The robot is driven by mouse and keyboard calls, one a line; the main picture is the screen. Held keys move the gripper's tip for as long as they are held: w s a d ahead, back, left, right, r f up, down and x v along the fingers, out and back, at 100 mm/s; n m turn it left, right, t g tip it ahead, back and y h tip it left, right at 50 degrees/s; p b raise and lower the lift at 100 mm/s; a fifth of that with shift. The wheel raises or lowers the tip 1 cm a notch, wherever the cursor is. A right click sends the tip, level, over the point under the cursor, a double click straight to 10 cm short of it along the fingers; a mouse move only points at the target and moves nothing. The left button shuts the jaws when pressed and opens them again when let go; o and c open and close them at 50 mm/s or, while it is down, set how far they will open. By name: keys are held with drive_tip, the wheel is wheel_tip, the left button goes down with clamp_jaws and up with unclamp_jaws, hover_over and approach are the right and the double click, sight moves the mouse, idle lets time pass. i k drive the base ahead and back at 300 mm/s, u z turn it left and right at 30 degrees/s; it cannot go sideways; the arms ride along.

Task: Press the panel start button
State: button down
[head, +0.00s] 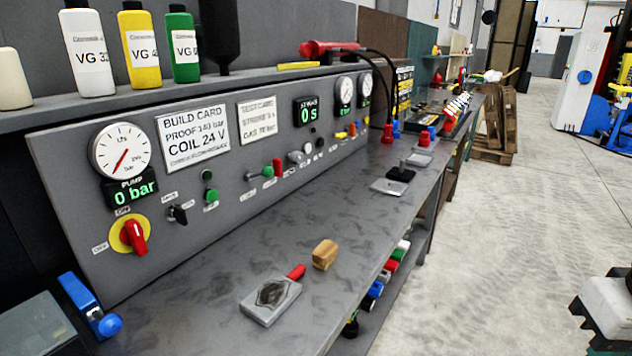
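The grey sloped control panel (75,190) runs along the back of the bench. Green round controls sit right of the pump gauge, one lower (211,196) and a darker one above it (207,176). Farther right are a green knob (268,171), a red control (277,167) and a pale round button (308,148). The small labels are too blurred to tell which is the start button. The pump display (131,192) reads 0 bar and the timer display (306,111) reads 0 s. My gripper does not show in the head view.
A red rotary switch (135,236) is at the panel's left. Bottles (140,50) stand on the shelf above. A metal plate (270,301) and a wooden block (325,254) lie on the bench. The bench surface before the panel is mostly clear; floor is open right.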

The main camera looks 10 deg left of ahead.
sight(211, 196)
drive_tip(key=z, duration=0.75)
drive_tip(key=i, duration=1.6)
drive_tip(key=u, duration=3.45)
